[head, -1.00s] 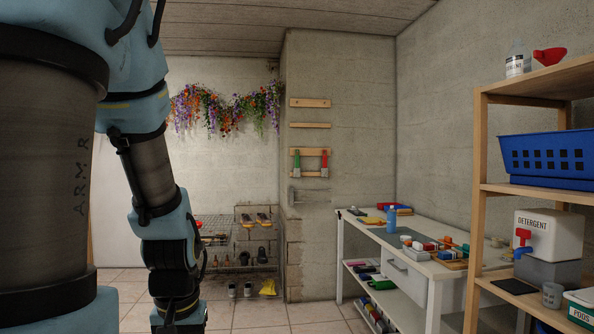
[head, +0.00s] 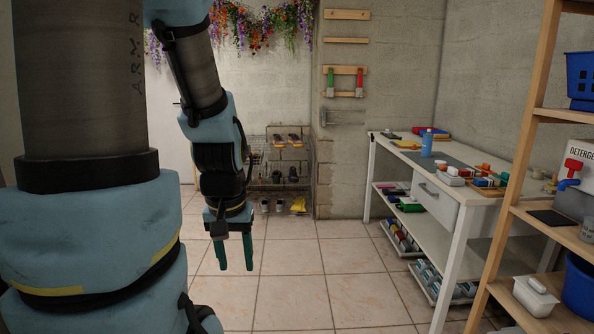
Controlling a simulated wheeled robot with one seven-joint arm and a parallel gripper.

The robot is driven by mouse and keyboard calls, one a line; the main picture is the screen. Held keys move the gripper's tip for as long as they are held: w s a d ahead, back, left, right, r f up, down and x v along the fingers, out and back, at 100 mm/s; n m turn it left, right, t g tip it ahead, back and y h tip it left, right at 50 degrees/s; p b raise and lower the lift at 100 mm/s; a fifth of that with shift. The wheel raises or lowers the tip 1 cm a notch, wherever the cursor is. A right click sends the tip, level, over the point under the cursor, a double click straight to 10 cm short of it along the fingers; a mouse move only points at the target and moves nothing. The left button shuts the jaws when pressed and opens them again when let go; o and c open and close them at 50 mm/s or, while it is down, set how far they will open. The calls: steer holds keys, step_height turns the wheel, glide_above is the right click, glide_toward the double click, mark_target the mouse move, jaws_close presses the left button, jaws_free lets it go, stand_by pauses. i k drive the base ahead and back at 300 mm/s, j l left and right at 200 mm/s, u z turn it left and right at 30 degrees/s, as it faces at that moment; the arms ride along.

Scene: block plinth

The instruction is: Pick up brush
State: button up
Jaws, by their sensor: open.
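Two brush-like tools hang side by side on a wooden wall rail (head: 346,69) on the concrete pillar. One has a green handle (head: 331,78) and the other a red handle (head: 360,78), with pale lower ends. I cannot tell which one the task means, or whether another brush lies among the small items elsewhere. My gripper (head: 233,259) points down in front of the tiled floor, left of centre. Its two green fingers are apart with nothing between them. It is well away from the hanging tools.
A white workbench (head: 465,182) with a blue bottle (head: 427,143) and several small items stands at right. A wooden shelf (head: 535,115) is nearer at the right edge. A wire rack (head: 291,155) stands at the back. The tiled floor (head: 320,275) between is clear.

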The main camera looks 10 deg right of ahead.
mark_target(329, 90)
steer(key=i+l+z, duration=0.35)
steer(key=i, duration=0.5)
steer(key=i+z, duration=0.3)
steer(key=i, duration=0.5)
steer(key=i+u, duration=0.1)
steer(key=i, duration=0.8)
steer(key=i+l+u, duration=0.15)
steer(key=i, duration=0.7)
